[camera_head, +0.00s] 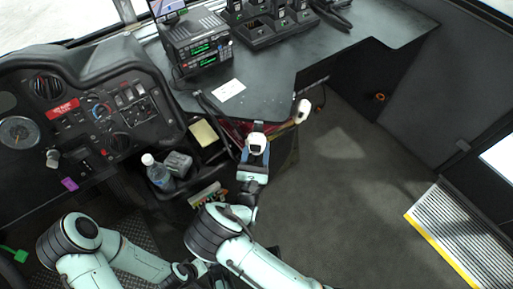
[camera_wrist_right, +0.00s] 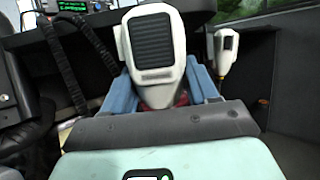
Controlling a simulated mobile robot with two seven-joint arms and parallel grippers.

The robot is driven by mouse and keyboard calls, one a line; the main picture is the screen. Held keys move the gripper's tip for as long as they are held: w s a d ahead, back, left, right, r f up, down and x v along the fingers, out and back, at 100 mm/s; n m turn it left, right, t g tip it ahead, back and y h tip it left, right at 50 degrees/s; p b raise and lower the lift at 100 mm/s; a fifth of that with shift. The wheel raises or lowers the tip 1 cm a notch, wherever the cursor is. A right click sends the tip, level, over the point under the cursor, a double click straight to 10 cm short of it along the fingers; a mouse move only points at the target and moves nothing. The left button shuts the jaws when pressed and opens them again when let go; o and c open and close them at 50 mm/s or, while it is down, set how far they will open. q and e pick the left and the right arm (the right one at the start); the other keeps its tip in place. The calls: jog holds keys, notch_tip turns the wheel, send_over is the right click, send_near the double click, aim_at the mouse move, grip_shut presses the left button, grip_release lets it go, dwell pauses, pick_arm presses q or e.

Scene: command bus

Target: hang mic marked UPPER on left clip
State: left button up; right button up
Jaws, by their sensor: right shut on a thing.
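My right gripper (camera_head: 257,150) is shut on a white microphone (camera_head: 257,140), held upright in front of the desk's near edge. In the right wrist view the held microphone (camera_wrist_right: 157,50) stands between the blue fingers, its dark ribbed face toward the camera. I read no marking on it. A second white microphone (camera_head: 303,111) hangs at the desk's edge, right of the held one; it also shows in the right wrist view (camera_wrist_right: 227,52). I cannot make out an empty clip. My left arm is at the lower left; its fingers are not visible.
Two stacked radios (camera_head: 200,45) with green displays stand on the dark desk (camera_head: 275,75), beside a white card (camera_head: 229,90). A black coiled cord (camera_wrist_right: 62,65) hangs left of the held microphone. A bottle (camera_head: 157,172) stands in the console. The floor right of the gripper is clear.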

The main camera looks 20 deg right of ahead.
jog(key=shift+f, duration=0.3)
dwell(0.4)
dwell(0.3)
jog(key=o, duration=1)
pick_arm(q)
jog(key=shift+s+d+r+g+p, duration=0.2)
jog(key=shift+s+d+r, duration=0.05)
jog(key=shift+s, duration=0.3)
jog(key=shift+s+d+r+g+p, duration=0.2)
jog(key=shift+s+d, duration=0.05)
jog(key=shift+s, duration=0.3)
pick_arm(e)
jog(key=v, duration=1.3)
jog(key=shift+s+f, duration=0.1)
jog(key=shift+s, duration=0.1)
jog(key=shift+d, duration=0.1)
